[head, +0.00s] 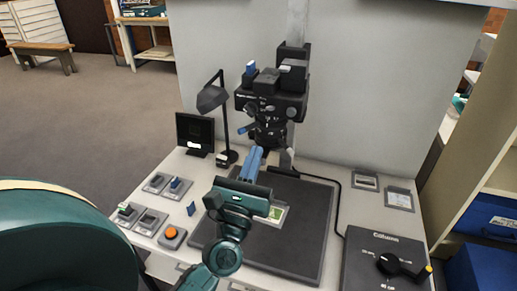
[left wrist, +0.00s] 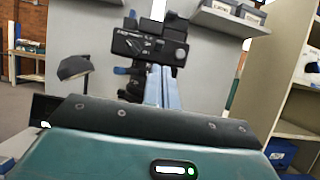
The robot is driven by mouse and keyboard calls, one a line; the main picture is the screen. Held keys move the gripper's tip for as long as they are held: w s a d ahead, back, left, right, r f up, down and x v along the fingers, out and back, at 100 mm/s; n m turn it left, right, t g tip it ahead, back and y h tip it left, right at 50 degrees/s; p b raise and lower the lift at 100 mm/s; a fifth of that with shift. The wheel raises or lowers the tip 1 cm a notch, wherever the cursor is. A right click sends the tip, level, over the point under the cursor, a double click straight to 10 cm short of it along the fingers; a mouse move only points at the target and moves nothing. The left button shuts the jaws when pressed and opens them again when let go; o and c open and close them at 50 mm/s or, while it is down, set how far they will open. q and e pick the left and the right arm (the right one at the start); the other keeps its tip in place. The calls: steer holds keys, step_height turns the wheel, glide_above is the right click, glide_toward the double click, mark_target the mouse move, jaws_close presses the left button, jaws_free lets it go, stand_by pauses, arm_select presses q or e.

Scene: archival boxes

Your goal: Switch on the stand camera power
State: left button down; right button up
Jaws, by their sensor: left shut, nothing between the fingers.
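The stand camera (head: 272,100) is a black body on a column above a dark baseboard; it also shows in the left wrist view (left wrist: 150,45). A blue-tipped part (head: 250,68) stands up at its upper left, and another blue-tipped lever (head: 242,130) sticks out lower left. My left gripper (head: 258,154) has its blue fingers together and empty, pointing up just below the camera's lens end. In the left wrist view the fingers (left wrist: 162,86) overlap the camera's lower part; I cannot tell whether they touch it. Which part is the power switch is not readable. My right gripper is not in view.
Several small switch panels (head: 149,220) and an orange button (head: 172,233) sit on the table's left. A desk lamp (head: 212,98) and small monitor (head: 195,130) stand behind. A column control box (head: 375,245) with a knob is at right. The baseboard (head: 305,225) holds a green-marked card.

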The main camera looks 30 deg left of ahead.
arm_select(q)
steer(key=s, duration=0.3)
steer(key=shift+s+d+r, duration=0.1)
steer(key=shift+d+r, duration=0.05)
steer(key=shift+d, duration=0.15)
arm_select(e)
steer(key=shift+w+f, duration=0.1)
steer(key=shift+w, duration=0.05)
arm_select(q)
steer(key=s+d+f+m+g+h+p, duration=0.2)
steer(key=d+f+m+g+h+p, duration=0.55)
steer(key=m, duration=1.75)
steer(key=s+d+f+m+g, duration=0.2)
steer(key=s+f+m, duration=0.2)
steer(key=f+m, duration=0.3)
steer(key=s+d+f+m+g+h, duration=0.1)
steer(key=s+d+f+m+g, duration=0.1)
steer(key=f+m, duration=0.5)
steer(key=s+m, duration=0.1)
steer(key=m, duration=0.1)
steer(key=shift+s+m+g, duration=0.3)
steer(key=shift+s+g, duration=0.05)
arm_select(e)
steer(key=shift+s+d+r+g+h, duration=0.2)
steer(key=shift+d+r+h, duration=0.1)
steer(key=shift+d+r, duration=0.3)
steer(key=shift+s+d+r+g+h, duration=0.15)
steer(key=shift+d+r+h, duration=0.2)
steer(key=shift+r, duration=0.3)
